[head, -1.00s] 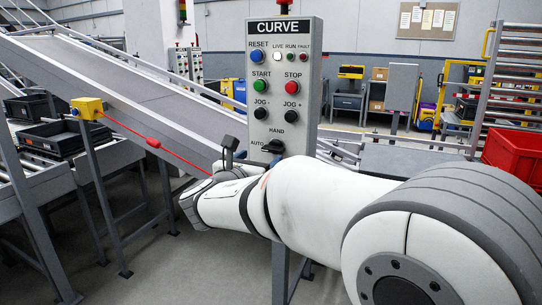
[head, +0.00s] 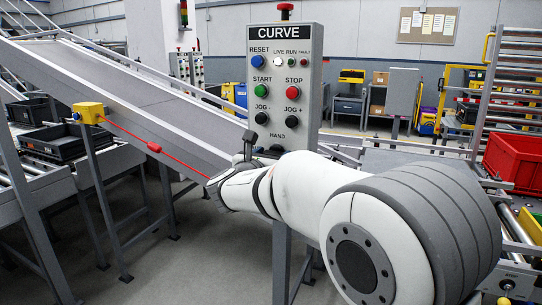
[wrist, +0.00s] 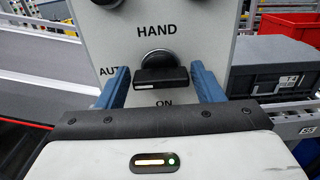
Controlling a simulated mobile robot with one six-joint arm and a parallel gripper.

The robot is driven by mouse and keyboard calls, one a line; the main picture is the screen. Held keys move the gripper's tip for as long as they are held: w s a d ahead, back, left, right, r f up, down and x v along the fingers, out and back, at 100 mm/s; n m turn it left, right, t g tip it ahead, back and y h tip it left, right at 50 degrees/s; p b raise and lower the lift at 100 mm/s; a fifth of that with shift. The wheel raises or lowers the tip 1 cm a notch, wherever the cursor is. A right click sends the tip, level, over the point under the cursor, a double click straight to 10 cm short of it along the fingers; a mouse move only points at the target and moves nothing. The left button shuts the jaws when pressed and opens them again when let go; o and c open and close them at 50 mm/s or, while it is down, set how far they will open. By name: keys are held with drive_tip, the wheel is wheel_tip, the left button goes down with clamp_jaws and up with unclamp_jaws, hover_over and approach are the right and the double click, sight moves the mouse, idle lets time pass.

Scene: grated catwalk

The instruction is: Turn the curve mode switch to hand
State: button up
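The curve mode switch (wrist: 162,62) is a black knob with a raised bar handle on the grey control panel (head: 307,90). In the wrist view its bar lies level, with a white mark at the left end, on the AUTO side. HAND is printed above it; a label below is partly hidden. My gripper (wrist: 161,72) is open, with one blue finger on each side of the bar and narrow gaps visible. In the head view my arm covers most of the switch and hides the fingers.
Above the switch are the black JOG buttons (head: 292,118), the green START button (head: 260,92) and the red STOP button (head: 292,92). A red pull cord (head: 154,147) runs left of my wrist. A sloped conveyor passes behind the panel. A red crate (head: 513,160) stands at the right.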

drive_tip(key=c, duration=0.6)
drive_tip(key=shift+c, duration=0.2)
drive_tip(key=shift+f+b, duration=0.1)
drive_tip(key=shift+b, duration=0.3)
drive_tip(key=shift+s+d+f+m+b, duration=0.1)
drive_tip(key=shift+d+f+m+b, duration=0.05)
drive_tip(key=shift+m+b, duration=4.7)
drive_tip(key=shift+d+f+m+b, duration=0.1)
drive_tip(key=shift+m+b, duration=4.05)
drive_tip(key=shift+b, duration=1.35)
drive_tip(key=o, duration=1)
drive_tip(key=shift+r, duration=0.1)
